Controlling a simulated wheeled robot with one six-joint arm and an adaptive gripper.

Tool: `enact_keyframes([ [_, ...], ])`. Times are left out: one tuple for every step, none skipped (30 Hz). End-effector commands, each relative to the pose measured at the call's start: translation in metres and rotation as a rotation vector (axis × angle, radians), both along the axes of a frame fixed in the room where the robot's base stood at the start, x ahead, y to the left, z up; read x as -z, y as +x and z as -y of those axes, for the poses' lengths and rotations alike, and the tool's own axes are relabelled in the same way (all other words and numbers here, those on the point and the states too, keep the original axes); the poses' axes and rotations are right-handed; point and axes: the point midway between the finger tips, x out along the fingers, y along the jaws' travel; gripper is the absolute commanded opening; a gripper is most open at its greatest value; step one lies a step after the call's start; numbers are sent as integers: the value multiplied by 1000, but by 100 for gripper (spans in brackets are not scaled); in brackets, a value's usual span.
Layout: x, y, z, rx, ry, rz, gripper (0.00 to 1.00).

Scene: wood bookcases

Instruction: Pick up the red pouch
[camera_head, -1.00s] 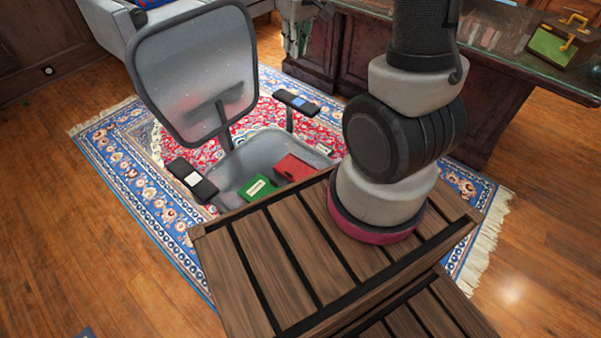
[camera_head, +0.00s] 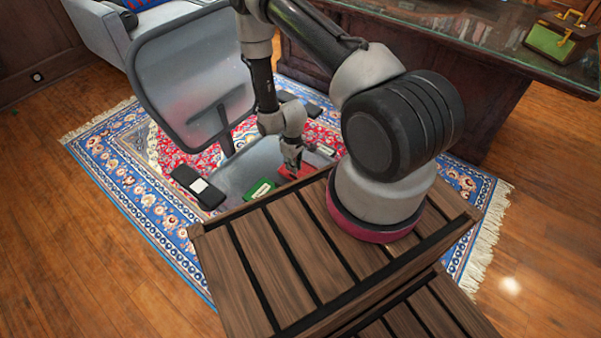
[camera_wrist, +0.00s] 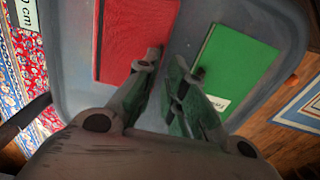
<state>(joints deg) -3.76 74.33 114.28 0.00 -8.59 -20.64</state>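The red pouch (camera_head: 304,171) lies on the grey seat of the office chair (camera_head: 232,172), partly hidden behind my gripper (camera_head: 293,166) in the head view. In the wrist view the red pouch (camera_wrist: 135,38) is a flat red rectangle at upper left. My gripper (camera_wrist: 163,68) is open, its fingertips apart with grey seat showing between them. The left fingertip overlaps the pouch's lower right corner in the picture; whether it touches cannot be told. The right fingertip is beside the green item.
A green flat item (camera_head: 260,188) with a white label lies beside the pouch; it also shows in the wrist view (camera_wrist: 235,60). The chair's backrest (camera_head: 190,75) and armrest (camera_head: 198,187) stand at the left. A dark desk (camera_head: 450,75) is behind.

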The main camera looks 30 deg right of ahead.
Motion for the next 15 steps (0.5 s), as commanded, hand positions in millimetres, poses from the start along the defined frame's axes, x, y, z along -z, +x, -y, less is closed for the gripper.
enact_keyframes([
  [7,0,0,0,0,0,12],
  [11,0,0,0,0,0,12],
  [15,0,0,0,0,-1,12],
  [19,1,0,1,0,0,12],
  [23,1,0,1,0,0,12],
  [30,1,0,1,0,-1,12],
  [35,2,1,1,0,0,12],
  [40,2,1,1,0,-1,12],
  [46,2,1,1,0,-1,12],
  [51,2,1,1,0,0,12],
  [54,2,1,1,0,-1,12],
  [58,2,1,1,0,0,12],
  [60,3,1,1,0,0,12],
  [62,3,1,1,0,0,12],
  [63,3,1,1,0,1,12],
])
